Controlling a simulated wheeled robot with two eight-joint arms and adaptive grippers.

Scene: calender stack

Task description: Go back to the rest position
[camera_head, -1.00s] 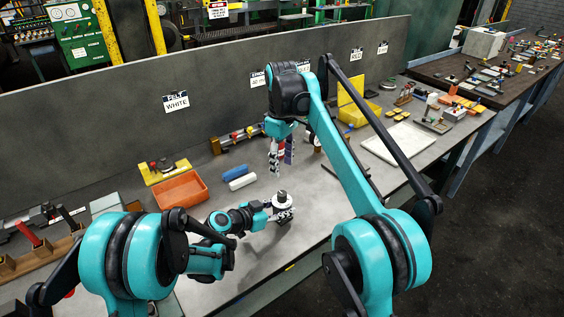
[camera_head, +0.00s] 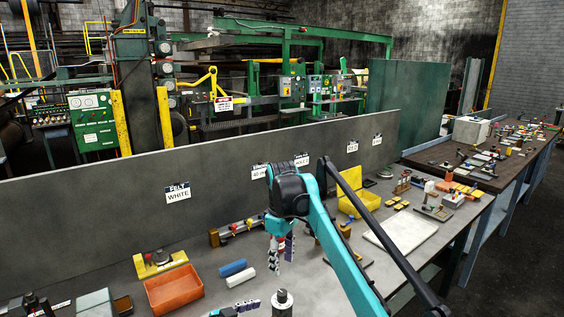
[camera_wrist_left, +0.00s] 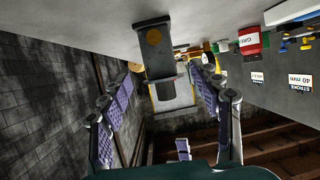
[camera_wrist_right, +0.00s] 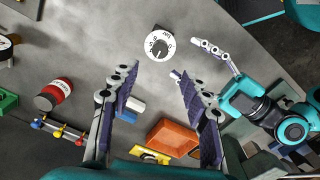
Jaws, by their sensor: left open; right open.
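A grey knob-topped piece (camera_head: 282,299) stands on the table at the bottom edge of the head view. In the right wrist view it shows from above as a round knob with a white marked disc (camera_wrist_right: 159,44). My left gripper (camera_head: 249,306) is low on its left, mostly cut off; its open fingers (camera_wrist_right: 214,50) are beside the disc with a gap. In the left wrist view the fingers are apart, with a dark grey post (camera_wrist_left: 153,48) beyond them. My right gripper (camera_head: 281,249) hangs open and empty above the table, fingers pointing down.
A yellow box (camera_head: 360,203) and a pale flat board (camera_head: 400,232) are on the right. A grey partition (camera_head: 100,215) runs behind the table.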

